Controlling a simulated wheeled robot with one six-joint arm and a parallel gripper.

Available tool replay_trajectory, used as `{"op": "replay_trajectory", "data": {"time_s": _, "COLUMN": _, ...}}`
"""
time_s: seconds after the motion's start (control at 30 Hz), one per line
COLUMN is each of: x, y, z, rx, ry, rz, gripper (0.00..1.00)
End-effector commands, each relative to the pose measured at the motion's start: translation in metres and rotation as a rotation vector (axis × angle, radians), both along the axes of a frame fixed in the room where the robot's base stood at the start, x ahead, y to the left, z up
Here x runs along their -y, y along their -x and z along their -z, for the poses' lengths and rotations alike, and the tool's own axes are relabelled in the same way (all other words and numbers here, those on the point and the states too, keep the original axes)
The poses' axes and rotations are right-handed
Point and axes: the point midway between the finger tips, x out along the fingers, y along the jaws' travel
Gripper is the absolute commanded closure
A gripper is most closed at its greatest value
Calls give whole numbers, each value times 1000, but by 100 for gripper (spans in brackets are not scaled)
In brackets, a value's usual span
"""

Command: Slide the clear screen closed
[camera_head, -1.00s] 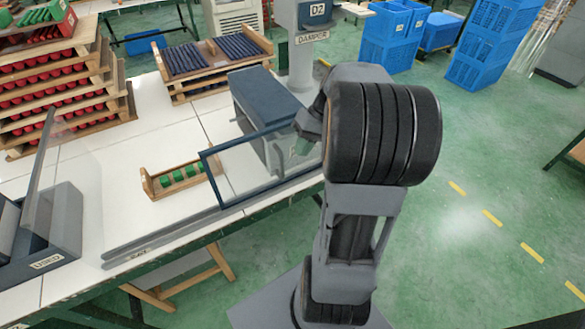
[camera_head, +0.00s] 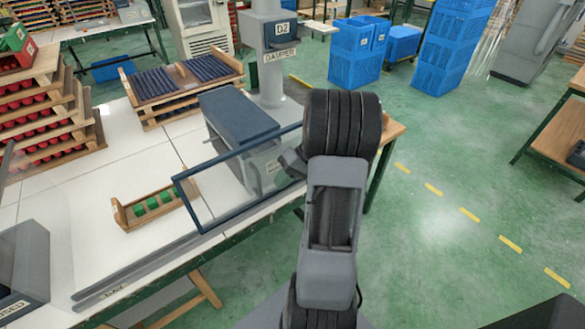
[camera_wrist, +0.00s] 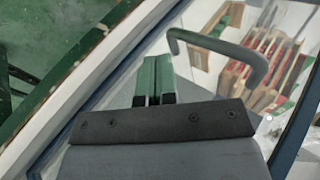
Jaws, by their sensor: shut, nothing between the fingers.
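The clear screen (camera_head: 232,187) is a see-through pane in a dark blue frame. It stands upright at the right part of a grey rail along the bench's front edge; the rail's left part (camera_head: 135,279) is bare. In the wrist view a grey curved handle (camera_wrist: 228,48) stands out in front of the pane. My gripper (camera_wrist: 153,80) is shut and empty, its two green fingers side by side, just left of the handle in that view. I cannot tell whether they touch it. In the head view the gripper is mostly hidden by my arm.
A small wooden rack with green pieces (camera_head: 117,211) sits on the bench behind the rail. A grey box with a blue lid (camera_head: 236,112) stands behind the screen. Green floor lies open at right.

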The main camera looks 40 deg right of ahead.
Motion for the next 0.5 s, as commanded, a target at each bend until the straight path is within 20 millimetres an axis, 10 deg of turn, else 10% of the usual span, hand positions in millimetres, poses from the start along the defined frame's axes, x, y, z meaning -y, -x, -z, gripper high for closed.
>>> {"op": "replay_trajectory", "data": {"time_s": 0.5, "x": -35, "y": -10, "z": -2, "rx": 2, "ry": 2, "rz": -1, "gripper": 100}}
